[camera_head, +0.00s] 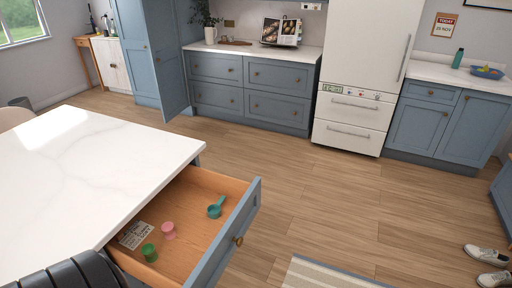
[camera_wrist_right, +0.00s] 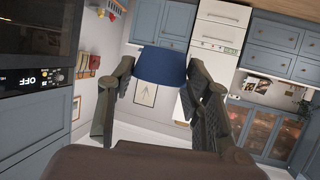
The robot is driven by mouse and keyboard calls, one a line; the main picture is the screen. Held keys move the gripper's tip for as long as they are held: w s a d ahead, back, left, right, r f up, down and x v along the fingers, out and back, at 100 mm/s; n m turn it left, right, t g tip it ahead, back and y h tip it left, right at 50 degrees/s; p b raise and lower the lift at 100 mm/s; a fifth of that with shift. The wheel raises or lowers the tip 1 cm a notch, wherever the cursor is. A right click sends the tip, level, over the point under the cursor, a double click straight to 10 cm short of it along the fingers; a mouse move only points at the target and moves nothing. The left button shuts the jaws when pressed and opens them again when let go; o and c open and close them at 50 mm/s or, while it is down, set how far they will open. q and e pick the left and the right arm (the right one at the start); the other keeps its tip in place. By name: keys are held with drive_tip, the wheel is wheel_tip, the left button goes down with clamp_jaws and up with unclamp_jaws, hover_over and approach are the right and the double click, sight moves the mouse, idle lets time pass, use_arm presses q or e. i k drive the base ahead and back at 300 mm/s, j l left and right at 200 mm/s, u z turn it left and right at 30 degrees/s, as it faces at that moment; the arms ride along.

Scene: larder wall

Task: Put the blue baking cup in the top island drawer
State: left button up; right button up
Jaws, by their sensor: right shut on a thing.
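The blue baking cup (camera_wrist_right: 162,66) is dark blue and sits between the fingers of my right gripper (camera_wrist_right: 158,85) in the right wrist view, which is shut on it. The cup is not visible in the head view. The top island drawer (camera_head: 185,210) is pulled open under the white island top in the head view. Inside it lie a pink cup (camera_head: 168,230), a green cup (camera_head: 149,252), a teal scoop (camera_head: 216,208) and a printed card (camera_head: 135,235). My left gripper does not show in either view.
The white island worktop (camera_head: 80,160) fills the left of the head view. A striped rug (camera_head: 325,274) and a pair of shoes (camera_head: 490,262) lie on the wooden floor. The floor between the drawer and the far cabinets is clear. The drawer's right half is mostly bare.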

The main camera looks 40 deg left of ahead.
sight(185, 260)
drive_tip(key=i+l+u, duration=0.1)
drive_tip(key=i+u, duration=0.15)
drive_tip(key=i, duration=0.3)
drive_tip(key=i+l+u, duration=0.25)
drive_tip(key=i, duration=0.3)
drive_tip(key=i+u, duration=0.2)
drive_tip(key=u, duration=0.25)
drive_tip(key=i+u, duration=0.15)
drive_tip(key=u, duration=0.25)
drive_tip(key=i+l+u, duration=0.2)
drive_tip(key=u, duration=0.25)
drive_tip(key=i+l+u, duration=0.15)
drive_tip(key=u, duration=0.3)
drive_tip(key=i+l+u, duration=0.1)
drive_tip(key=l+u, duration=0.15)
drive_tip(key=u, duration=0.15)
drive_tip(key=i+l+u, duration=0.15)
drive_tip(key=u, duration=0.3)
drive_tip(key=i+l+u, duration=0.15)
drive_tip(key=u, duration=0.25)
drive_tip(key=i+l+u, duration=0.1)
drive_tip(key=l+u, duration=0.15)
drive_tip(key=u, duration=0.2)
drive_tip(key=l+u, duration=0.25)
drive_tip(key=u, duration=0.15)
drive_tip(key=l+u, duration=0.3)
drive_tip(key=u, duration=0.15)
drive_tip(key=i+l+u, duration=0.1)
drive_tip(key=l+u, duration=0.15)
drive_tip(key=l, duration=0.15)
